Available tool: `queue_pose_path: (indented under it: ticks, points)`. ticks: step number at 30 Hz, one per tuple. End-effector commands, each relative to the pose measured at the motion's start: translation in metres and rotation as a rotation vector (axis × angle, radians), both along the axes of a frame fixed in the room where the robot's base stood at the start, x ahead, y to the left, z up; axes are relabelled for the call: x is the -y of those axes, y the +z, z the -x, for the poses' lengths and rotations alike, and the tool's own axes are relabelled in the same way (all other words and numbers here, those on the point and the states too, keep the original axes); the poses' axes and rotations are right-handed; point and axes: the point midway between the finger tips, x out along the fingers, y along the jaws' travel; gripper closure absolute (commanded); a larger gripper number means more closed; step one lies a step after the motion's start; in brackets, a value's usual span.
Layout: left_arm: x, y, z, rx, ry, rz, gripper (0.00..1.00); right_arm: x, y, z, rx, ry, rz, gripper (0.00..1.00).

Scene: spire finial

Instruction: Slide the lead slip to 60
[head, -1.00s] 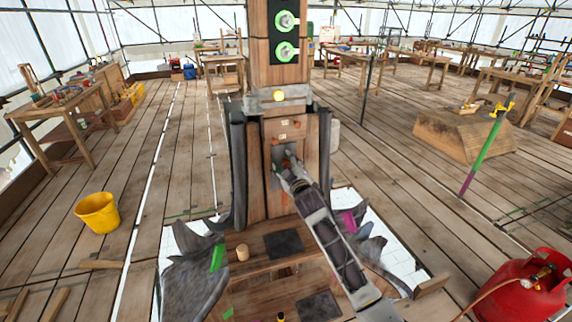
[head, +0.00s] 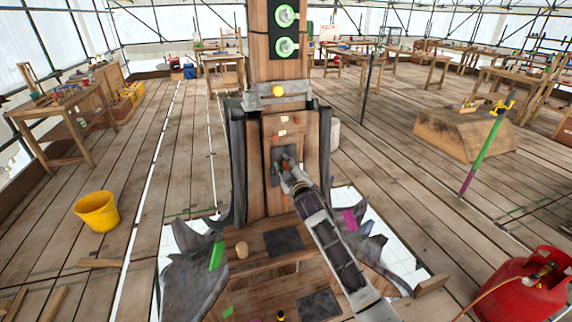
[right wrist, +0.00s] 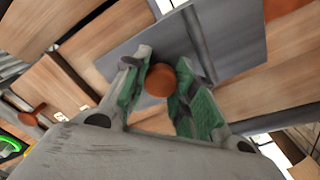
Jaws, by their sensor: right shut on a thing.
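The lead slip, a flat grey plate (head: 278,154), lies against the upright wooden post in the middle of the head view. In the right wrist view the grey plate (right wrist: 225,40) carries a round brown knob (right wrist: 160,80). My right gripper (head: 286,166) reaches up to the plate from below right. In the right wrist view its green-padded fingers (right wrist: 160,88) are shut on the knob from both sides. Small pale labels (head: 284,119) sit on the wood above the plate; their marks are too small to read. My left gripper is not in view.
A metal band with a yellow knob (head: 278,91) and green-ringed fittings (head: 286,47) are higher on the post. Dark curled leaf shapes (head: 190,280) flank its foot. A yellow bucket (head: 97,211) stands left, a red gas bottle (head: 530,287) right.

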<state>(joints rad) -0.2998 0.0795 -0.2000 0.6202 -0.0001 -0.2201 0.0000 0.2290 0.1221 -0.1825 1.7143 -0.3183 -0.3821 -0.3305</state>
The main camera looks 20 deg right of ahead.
Motion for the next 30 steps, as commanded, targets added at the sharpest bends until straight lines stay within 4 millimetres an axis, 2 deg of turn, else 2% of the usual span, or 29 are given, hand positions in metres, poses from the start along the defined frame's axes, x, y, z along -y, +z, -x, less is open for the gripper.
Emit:
queue_pose_path:
  ticks: [1,6,18,19,24,30]
  points:
    - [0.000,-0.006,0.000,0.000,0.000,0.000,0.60,-0.001,-0.012,0.000,-0.007,0.000,-0.001,1.00]
    - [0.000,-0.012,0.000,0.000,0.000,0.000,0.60,-0.001,-0.025,0.000,-0.008,0.001,-0.002,1.00]
    - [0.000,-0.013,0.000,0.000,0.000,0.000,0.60,-0.001,-0.028,0.000,-0.009,0.001,-0.002,1.00]
    - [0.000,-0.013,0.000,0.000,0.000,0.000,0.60,-0.001,-0.028,0.000,-0.009,0.001,-0.002,0.72]
    - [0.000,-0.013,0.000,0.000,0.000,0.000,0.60,-0.001,-0.027,0.000,-0.007,0.000,-0.002,0.51]
    - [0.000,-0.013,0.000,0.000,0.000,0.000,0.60,0.000,-0.026,0.000,-0.005,0.001,-0.001,0.51]
